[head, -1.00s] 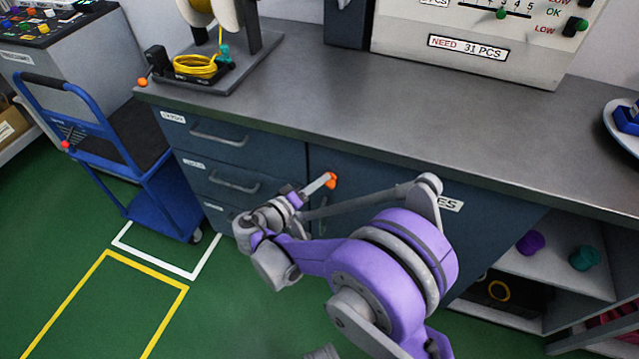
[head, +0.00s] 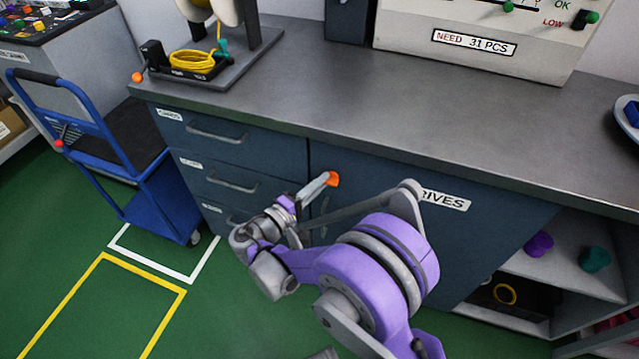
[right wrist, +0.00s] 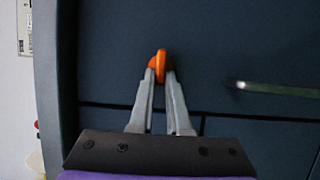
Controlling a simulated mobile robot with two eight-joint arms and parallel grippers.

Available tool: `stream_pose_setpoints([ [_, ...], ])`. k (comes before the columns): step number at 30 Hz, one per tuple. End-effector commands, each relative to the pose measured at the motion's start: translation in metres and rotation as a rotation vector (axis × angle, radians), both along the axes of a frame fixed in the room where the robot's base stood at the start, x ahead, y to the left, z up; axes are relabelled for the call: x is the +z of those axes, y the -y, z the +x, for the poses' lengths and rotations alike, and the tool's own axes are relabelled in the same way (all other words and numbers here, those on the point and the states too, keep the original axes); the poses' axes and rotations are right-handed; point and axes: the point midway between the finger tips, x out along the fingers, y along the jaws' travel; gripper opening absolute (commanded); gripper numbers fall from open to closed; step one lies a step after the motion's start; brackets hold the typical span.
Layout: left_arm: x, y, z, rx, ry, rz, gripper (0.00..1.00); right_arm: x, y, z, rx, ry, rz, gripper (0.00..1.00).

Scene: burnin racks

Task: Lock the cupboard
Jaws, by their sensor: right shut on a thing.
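The dark blue cupboard door (head: 485,240) with the label reading "...RIVES" stands shut under the grey worktop. A small orange turning piece, like a key (head: 333,179), sits near the door's upper left edge. My right gripper (head: 328,181) is shut on it. In the right wrist view the fingertips (right wrist: 160,74) pinch the orange key (right wrist: 161,62) from both sides against the dark blue front. The lock behind the key is hidden. The door's handle is partly hidden behind my right arm. My left gripper is not in view.
Drawers (head: 225,140) with grey handles are left of the door. An open shelf (head: 550,270) with purple and teal items is right of it. A blue trolley (head: 160,195) stands at the left. The green floor in front is partly clear.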

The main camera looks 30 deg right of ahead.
Motion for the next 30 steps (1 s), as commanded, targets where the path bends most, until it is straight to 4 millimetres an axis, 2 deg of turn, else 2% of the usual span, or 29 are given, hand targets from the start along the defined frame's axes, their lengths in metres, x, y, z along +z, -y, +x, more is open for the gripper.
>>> stream_pose_setpoints([
  [10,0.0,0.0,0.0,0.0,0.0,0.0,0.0,0.002,0.002,0.0,-0.003,-0.002,-0.007,0.0],
  [11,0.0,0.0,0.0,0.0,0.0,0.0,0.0,0.002,0.002,0.0,-0.003,-0.002,-0.007,0.2],
  [15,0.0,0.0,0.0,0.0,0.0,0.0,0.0,0.001,0.002,0.0,-0.003,-0.002,-0.005,0.45],
  [25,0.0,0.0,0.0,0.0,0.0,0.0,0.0,0.0,-0.001,0.0,0.0,-0.001,-0.003,0.45],
  [30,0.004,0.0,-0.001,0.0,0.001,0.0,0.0,0.001,-0.02,-0.006,0.003,-0.002,-0.002,0.45],
])
